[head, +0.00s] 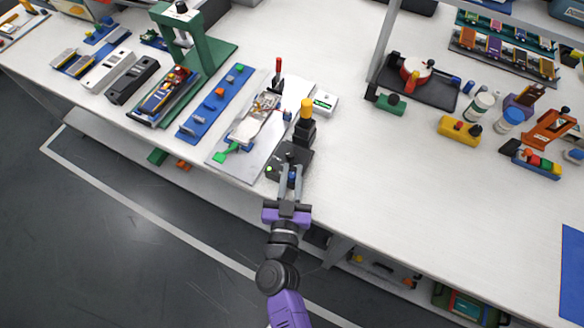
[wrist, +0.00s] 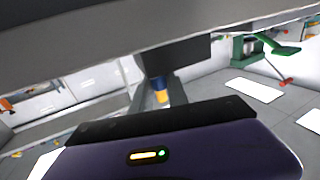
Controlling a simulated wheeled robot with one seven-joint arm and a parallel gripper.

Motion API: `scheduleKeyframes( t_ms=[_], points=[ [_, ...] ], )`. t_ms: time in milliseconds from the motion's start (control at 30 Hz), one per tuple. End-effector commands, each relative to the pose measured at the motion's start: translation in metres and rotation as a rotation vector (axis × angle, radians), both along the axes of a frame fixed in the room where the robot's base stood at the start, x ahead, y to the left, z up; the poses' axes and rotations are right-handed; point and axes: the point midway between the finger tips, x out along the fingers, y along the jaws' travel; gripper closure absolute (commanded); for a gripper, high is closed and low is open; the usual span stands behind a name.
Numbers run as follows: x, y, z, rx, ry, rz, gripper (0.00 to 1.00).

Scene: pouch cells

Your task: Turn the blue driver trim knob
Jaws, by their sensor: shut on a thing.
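The blue driver trim knob (head: 291,177) is a small blue piece at the front edge of a dark driver box (head: 297,158) on the white bench. My gripper (head: 290,180) reaches in from the front edge and is shut on the knob, one finger on each side. The fingers partly hide the knob, so its turn angle cannot be told. In the wrist view a small blue piece (wrist: 157,84) shows beyond my purple gripper body, with a yellow part just below it; the view is close and partly blocked.
A black post with a yellow top (head: 305,112) stands just behind the driver box. A small white box (head: 325,103) sits behind.

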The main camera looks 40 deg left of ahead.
Motion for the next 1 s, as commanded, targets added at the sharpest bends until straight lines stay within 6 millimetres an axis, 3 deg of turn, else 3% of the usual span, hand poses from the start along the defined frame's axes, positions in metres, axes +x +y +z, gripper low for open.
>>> scheduleKeyframes(
  t_ms=[67, 600, 1000],
  points=[
    [0.0, 0.001, 0.008, -0.004, 0.0, -0.049, 1.0],
    [-0.001, 0.004, -0.004, 0.003, -0.001, -0.487, 1.0],
    [-0.001, 0.002, -0.003, 0.001, 0.001, -0.687, 1.0]
  ],
)
